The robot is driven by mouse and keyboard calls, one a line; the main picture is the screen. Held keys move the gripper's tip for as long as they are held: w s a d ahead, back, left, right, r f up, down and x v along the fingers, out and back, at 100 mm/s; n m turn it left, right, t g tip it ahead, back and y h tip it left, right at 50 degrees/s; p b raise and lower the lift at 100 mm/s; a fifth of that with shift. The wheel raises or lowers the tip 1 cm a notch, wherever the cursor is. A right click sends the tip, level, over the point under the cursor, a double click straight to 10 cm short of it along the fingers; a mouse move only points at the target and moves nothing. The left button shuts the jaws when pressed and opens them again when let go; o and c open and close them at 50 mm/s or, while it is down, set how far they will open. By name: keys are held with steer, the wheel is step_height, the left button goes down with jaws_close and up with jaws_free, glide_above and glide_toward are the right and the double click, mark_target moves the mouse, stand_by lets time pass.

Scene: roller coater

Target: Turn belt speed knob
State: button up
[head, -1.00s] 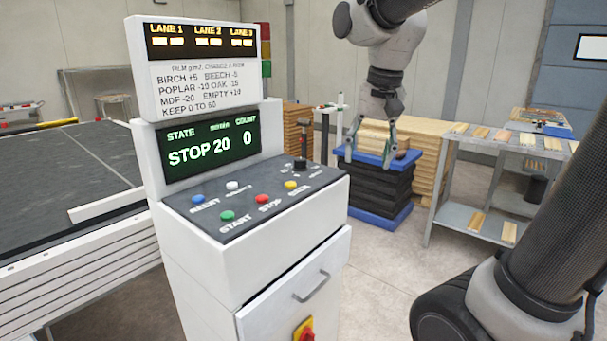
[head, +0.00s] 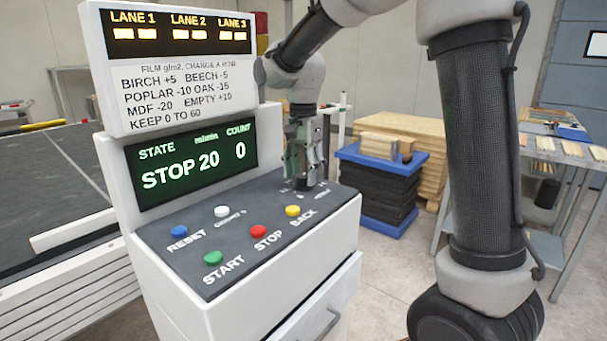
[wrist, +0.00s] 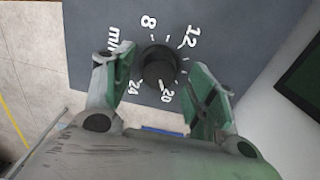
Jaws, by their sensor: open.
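The belt speed knob (wrist: 158,68) is black and round, on the dark panel, with a dial of white numbers 8, 12, 20 and 24 around it. In the wrist view it sits between the two green-padded fingers of my gripper (wrist: 158,82). The fingers are open, one on each side, with a visible gap; I cannot tell whether either touches it. In the head view my gripper (head: 307,175) is at the far right end of the control panel (head: 190,245) and hides the knob. The green display (head: 195,165) reads STOP 20, count 0.
Several coloured buttons, including red STOP (head: 258,231) and yellow BACK (head: 293,211), lie nearer on the panel. The display housing stands left of my gripper. A blue-topped stack (head: 385,185) and a grey shelf table (head: 560,150) stand to the right.

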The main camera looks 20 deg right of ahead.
steer(key=shift+f, duration=0.45)
steer(key=c, duration=1.1)
steer(key=shift+o, duration=0.2)
